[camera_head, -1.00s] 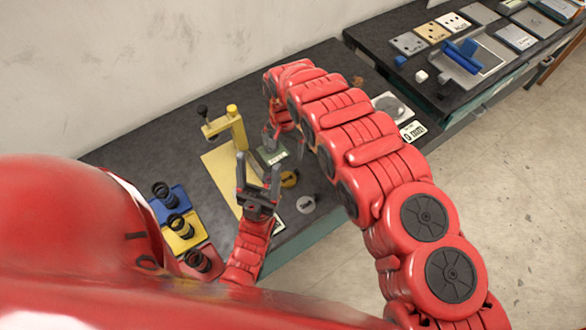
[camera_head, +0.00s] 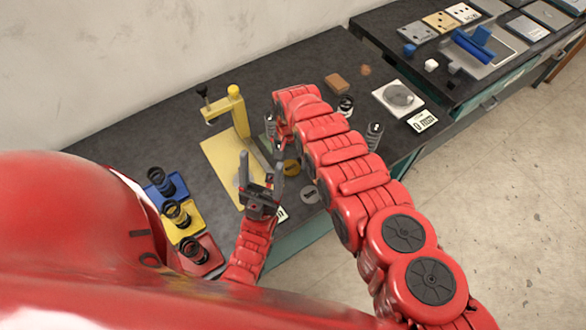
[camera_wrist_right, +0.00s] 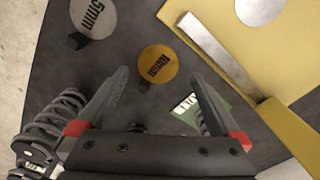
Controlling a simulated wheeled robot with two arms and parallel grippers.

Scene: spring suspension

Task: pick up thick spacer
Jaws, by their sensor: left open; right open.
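The thick spacer is a yellow disc marked 10mm (camera_head: 291,168). It lies flat on the dark bench, near the front edge. In the right wrist view the yellow disc (camera_wrist_right: 157,58) sits just past the fingertips, between their lines. A grey disc marked 5mm (camera_wrist_right: 93,18) lies beside it, also in the head view (camera_head: 309,194). My right gripper (camera_wrist_right: 161,76) is open and empty; in the head view it (camera_head: 278,146) is partly hidden by its arm. My left gripper (camera_head: 261,165) is open and empty, over the yellow plate's front edge.
A yellow plate (camera_head: 222,160) with a yellow clamp post (camera_head: 237,108) stands left of the disc. Blue, yellow and red blocks (camera_head: 202,252) with springs are at front left. Loose springs (camera_head: 374,135) and a scale (camera_head: 388,99) are to the right. A green label plate (camera_wrist_right: 187,110) lies near the right finger.

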